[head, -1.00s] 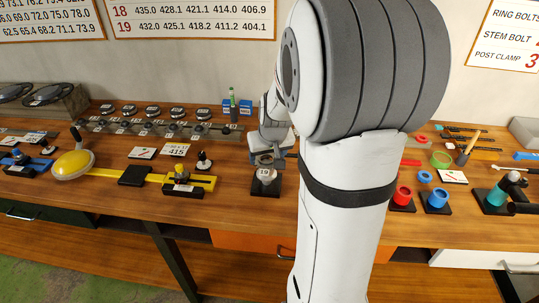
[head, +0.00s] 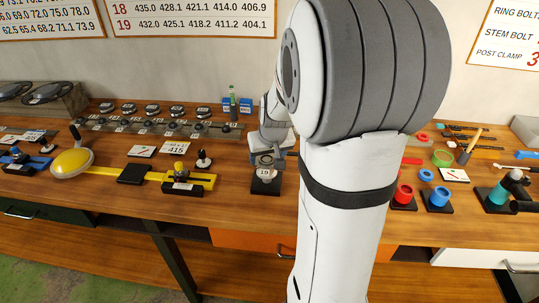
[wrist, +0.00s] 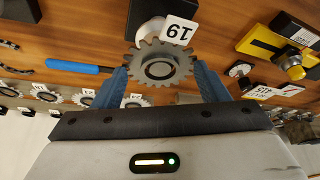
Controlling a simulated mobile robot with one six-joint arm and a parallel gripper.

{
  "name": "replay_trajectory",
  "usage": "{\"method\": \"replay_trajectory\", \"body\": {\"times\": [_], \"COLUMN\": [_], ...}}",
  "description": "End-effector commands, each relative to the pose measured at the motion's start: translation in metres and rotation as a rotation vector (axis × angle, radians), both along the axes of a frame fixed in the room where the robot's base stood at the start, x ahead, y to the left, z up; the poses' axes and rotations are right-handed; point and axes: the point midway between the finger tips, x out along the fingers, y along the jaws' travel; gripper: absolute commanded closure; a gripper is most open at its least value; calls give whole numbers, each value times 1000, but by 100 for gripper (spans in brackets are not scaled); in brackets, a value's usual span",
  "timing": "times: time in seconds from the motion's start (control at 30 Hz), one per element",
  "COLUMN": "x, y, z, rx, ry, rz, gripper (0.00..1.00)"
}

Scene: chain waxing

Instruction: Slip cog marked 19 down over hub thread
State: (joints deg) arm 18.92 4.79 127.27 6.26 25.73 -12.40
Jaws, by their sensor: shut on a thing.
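My gripper (wrist: 161,78) is shut on a grey toothed cog (wrist: 160,62), its blue fingers on opposite sides of the rim. A white tag reading 19 (wrist: 179,31) sits at the cog's edge. In the wrist view a pale round hub (wrist: 148,32) on a black base (wrist: 150,8) shows beyond the cog, partly hidden by it. In the head view my gripper (head: 266,156) is just above the black base (head: 265,188), with the 19 tag in front. The hub thread is hidden, and I cannot tell whether the cog's hole is around it.
A yellow gauge (head: 120,172) lies to the left, with a small dark-topped post (head: 204,159) between it and the base. A rack of tagged cogs (head: 160,126) runs behind. Bare wood lies in front of the base.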

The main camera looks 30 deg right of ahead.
Motion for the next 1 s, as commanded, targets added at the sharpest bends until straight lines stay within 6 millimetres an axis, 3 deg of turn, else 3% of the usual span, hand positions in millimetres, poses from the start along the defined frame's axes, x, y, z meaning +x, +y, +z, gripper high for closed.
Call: {"method": "replay_trajectory", "body": {"times": [0.3,0.33,0.6,0.87,1.0], "x": [0,0,0,0,-4], "y": [0,0,0,0,1], "z": [-1,-1,-1,0,10], "rx": [0,0,0,0,-2], "ry": [-1,-1,0,-1,-4], "rz": [0,0,0,0,0], "gripper": [56,30,8,7,7]}}
